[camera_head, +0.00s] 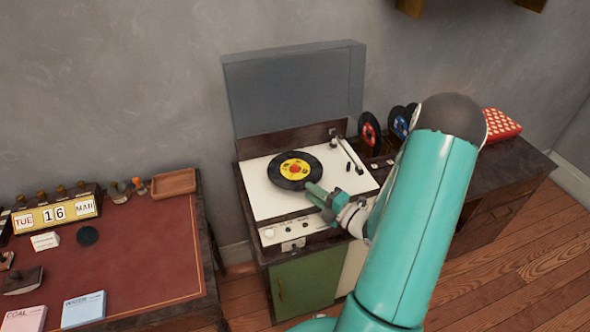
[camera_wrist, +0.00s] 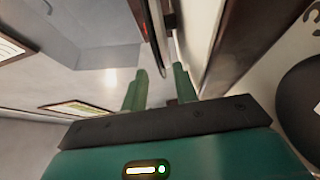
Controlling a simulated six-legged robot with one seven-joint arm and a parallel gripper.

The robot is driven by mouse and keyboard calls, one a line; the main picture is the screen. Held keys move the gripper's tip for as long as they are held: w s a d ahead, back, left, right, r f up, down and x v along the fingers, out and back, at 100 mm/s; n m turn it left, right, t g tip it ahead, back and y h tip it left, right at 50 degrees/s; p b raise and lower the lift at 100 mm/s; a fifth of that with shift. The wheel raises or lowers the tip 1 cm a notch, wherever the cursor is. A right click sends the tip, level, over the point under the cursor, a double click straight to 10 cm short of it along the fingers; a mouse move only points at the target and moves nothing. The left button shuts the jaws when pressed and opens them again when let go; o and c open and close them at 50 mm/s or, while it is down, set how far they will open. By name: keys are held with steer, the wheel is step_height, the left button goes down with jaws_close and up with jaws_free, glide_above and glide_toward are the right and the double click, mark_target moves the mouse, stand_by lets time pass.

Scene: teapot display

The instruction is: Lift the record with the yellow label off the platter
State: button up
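The black record with the yellow label (camera_head: 276,172) lies flat on the record player's pale deck (camera_head: 262,204); any platter under it is hidden. The label has a red middle. My gripper (camera_head: 321,196) is at the record's front right edge, low over the deck. In the wrist view its two green fingers (camera_wrist: 160,85) stand apart, one on each side of a thin dark rim that looks like the record (camera_wrist: 157,45) edge-on. A gap shows between rim and fingers, and I cannot see contact.
The tonearm (camera_head: 350,156) lies right of the record. The clear lid (camera_head: 295,88) stands open behind. A desk (camera_head: 140,245) stands at left.

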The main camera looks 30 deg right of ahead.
steer(key=shift+w+a, duration=0.15)
steer(key=shift+w, duration=0.35)
steer(key=shift+c, duration=0.2)
jaws_close()
steer(key=shift+r, duration=0.25)
